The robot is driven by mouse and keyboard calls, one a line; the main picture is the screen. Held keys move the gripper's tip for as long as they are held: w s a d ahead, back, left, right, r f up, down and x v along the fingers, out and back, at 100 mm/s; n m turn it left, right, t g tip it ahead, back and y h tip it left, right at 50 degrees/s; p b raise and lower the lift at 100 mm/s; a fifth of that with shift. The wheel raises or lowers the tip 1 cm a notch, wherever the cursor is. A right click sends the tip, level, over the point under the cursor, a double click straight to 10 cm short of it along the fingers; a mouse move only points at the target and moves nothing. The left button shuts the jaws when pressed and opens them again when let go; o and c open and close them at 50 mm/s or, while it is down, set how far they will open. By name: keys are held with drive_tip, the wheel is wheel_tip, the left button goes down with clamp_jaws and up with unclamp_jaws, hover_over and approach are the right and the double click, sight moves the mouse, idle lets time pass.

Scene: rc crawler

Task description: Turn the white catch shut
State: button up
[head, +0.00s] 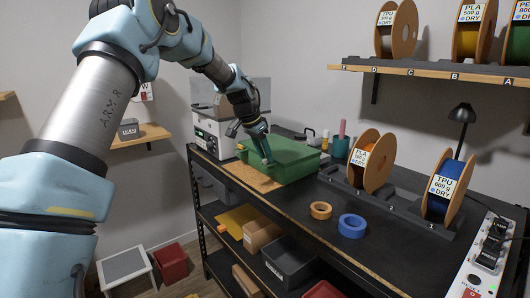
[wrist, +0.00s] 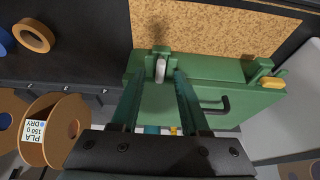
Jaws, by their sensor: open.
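A green case (head: 294,158) lies on the workbench; its green side (wrist: 235,72) fills the middle of the wrist view. The white catch (wrist: 160,70) is a small upright tab near the case's edge by the cork mat, between green lugs. A yellow catch (wrist: 272,83) sits at the other end of that edge, with a black handle (wrist: 214,105) nearer the middle. My gripper (wrist: 163,82) is open, its two green fingers on either side of the white catch; I cannot tell whether they touch it. In the head view my gripper (head: 266,158) is at the case's front, hiding the catch.
A cork mat (head: 258,180) lies before the case. A white machine (head: 215,130) stands behind on the left. Spools (head: 372,160) stand on the right, with an orange tape roll (head: 320,210) and a blue one (head: 352,226) in front. The bench between mat and tape is clear.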

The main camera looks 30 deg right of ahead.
drive_tip(key=shift+d+f, duration=0.1)
drive_tip(key=shift+f, duration=0.2)
clamp_jaws()
idle(0.5)
